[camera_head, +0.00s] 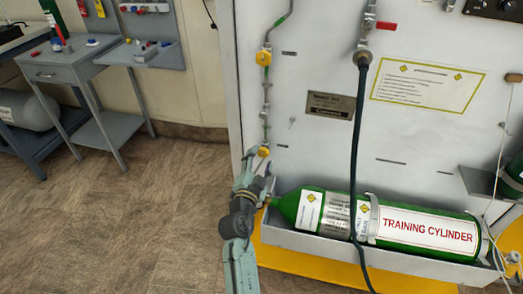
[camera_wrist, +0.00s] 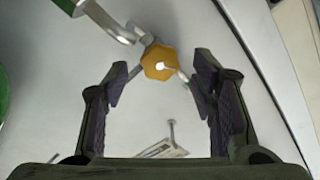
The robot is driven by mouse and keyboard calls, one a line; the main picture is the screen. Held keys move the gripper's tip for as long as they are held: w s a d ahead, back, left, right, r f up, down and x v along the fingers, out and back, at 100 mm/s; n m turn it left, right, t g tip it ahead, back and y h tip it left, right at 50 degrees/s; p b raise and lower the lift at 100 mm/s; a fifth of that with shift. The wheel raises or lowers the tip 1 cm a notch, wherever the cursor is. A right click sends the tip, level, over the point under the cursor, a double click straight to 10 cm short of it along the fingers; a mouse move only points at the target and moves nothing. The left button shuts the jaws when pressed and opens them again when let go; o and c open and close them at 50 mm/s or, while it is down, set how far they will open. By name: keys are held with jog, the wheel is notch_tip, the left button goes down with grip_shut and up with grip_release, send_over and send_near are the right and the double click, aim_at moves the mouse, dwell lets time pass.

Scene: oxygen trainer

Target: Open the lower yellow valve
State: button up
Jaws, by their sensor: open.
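The lower yellow valve (camera_head: 263,152) is a small yellow knob low on the pipe at the left edge of the white panel. In the wrist view the yellow valve (camera_wrist: 158,62) lies between and just beyond the fingertips, with a bright spot at its centre. My gripper (camera_wrist: 160,88) is open, one finger on each side of the valve, and appears empty. In the head view my gripper (camera_head: 256,172) is just below the valve. Whether a finger touches the valve cannot be told. The upper yellow valve (camera_head: 263,58) sits higher on the same pipe.
A green training cylinder (camera_head: 428,229) lies in a grey tray (camera_head: 330,244) right of my gripper. A dark hose (camera_head: 357,140) hangs in front of the panel. A grey workbench (camera_head: 68,67) stands at the left. The floor (camera_head: 150,220) left of my arm is clear.

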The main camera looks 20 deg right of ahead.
aim_at(263, 152)
jog(key=shift+p+x, duration=0.3)
jog(key=shift+x, duration=1)
jog(key=shift+c, duration=0.3)
jog(key=c, duration=1.1)
